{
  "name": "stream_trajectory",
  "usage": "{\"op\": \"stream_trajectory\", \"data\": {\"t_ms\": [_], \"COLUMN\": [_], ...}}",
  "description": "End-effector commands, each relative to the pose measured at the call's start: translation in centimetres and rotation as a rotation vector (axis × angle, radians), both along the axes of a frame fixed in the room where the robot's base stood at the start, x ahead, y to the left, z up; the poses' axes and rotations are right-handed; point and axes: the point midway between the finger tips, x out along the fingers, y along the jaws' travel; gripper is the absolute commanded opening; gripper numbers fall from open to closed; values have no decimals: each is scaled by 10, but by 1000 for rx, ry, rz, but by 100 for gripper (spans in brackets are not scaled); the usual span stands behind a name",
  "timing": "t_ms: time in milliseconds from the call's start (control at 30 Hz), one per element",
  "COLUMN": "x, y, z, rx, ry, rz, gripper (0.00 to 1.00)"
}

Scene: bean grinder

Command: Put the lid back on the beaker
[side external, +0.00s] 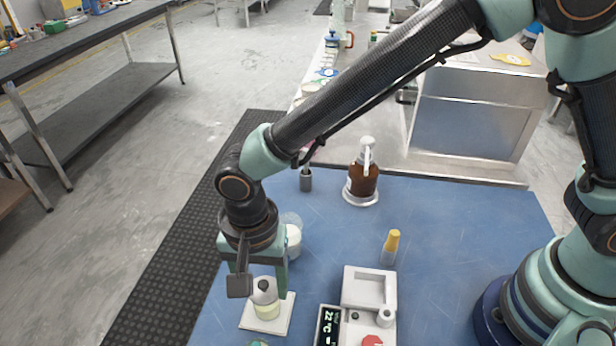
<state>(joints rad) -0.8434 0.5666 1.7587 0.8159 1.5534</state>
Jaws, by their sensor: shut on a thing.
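A small clear beaker (267,312) with pale yellowish contents stands on a white square pad at the lower left of the blue table. My gripper (262,287) points down directly over it, with a finger on each side of a pale, translucent top piece that looks like the lid (264,285). The gripper is shut on this piece. The lid is at the beaker's mouth, but I cannot tell whether it is seated or just above. The near finger partly hides the left side.
A clear vessel with white contents (293,240) stands close behind my gripper. A white device with a display (368,290), a yellow-capped bottle (390,248), a brown pump bottle (363,180) and a dark grey cylinder (306,180) stand farther right or back. The blue table (450,240) is clear at right.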

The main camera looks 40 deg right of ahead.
Motion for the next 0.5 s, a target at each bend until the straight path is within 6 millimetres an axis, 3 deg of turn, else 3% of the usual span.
{"op": "stream_trajectory", "data": {"t_ms": [333,367,433,500], "x": [0,0,0,0], "y": [0,0,0,0], "z": [0,0,0,0], "rx": [0,0,0,0], "ry": [0,0,0,0], "rz": [0,0,0,0], "gripper": [10,66,92,97]}}
